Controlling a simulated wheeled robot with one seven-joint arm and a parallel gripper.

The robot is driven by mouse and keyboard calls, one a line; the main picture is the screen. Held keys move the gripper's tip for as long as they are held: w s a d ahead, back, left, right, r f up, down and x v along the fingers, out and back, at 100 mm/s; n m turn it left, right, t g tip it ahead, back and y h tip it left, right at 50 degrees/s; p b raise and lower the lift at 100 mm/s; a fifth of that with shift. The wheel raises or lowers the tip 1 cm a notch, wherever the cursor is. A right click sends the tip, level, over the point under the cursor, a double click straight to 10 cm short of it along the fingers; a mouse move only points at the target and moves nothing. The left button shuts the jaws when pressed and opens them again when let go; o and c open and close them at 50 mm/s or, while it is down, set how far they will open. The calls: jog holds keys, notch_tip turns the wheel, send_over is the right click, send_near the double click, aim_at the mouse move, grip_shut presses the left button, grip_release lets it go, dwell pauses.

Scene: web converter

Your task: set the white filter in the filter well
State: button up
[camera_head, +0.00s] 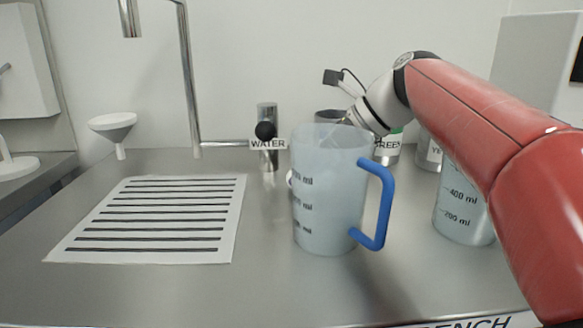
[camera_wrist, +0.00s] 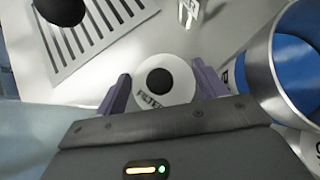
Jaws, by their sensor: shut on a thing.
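The white filter (camera_wrist: 179,95) is a round white disc with a black centre and partly visible "FILTER" lettering, in the middle of the wrist view. My gripper (camera_wrist: 163,86) has its two purple fingers on either side of it and is shut on it. In the head view my fingers and the filter are mostly hidden behind the translucent pitcher. I cannot clearly pick out the filter well. An open metal-rimmed round vessel (camera_wrist: 262,62) with a blue inside stands close right of my gripper in the wrist view; I cannot tell if it is the well.
The blue-handled pitcher (camera_head: 325,215) stands in front of my wrist. Another graduated jug (camera_head: 463,215) is partly behind my arm. Labelled canisters (camera_head: 388,152) stand at the back. A white funnel (camera_head: 113,127), the WATER tap (camera_head: 268,150) and a slotted panel (camera_head: 160,215) are leftward. The front bench is clear.

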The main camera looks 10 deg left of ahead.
jog(key=a, duration=0.4)
jog(key=shift+w, duration=0.35)
jog(key=shift+d+f, duration=0.1)
jog(key=shift+f, duration=0.45)
jog(key=shift+f, duration=0.2)
jog(key=o, duration=0.7)
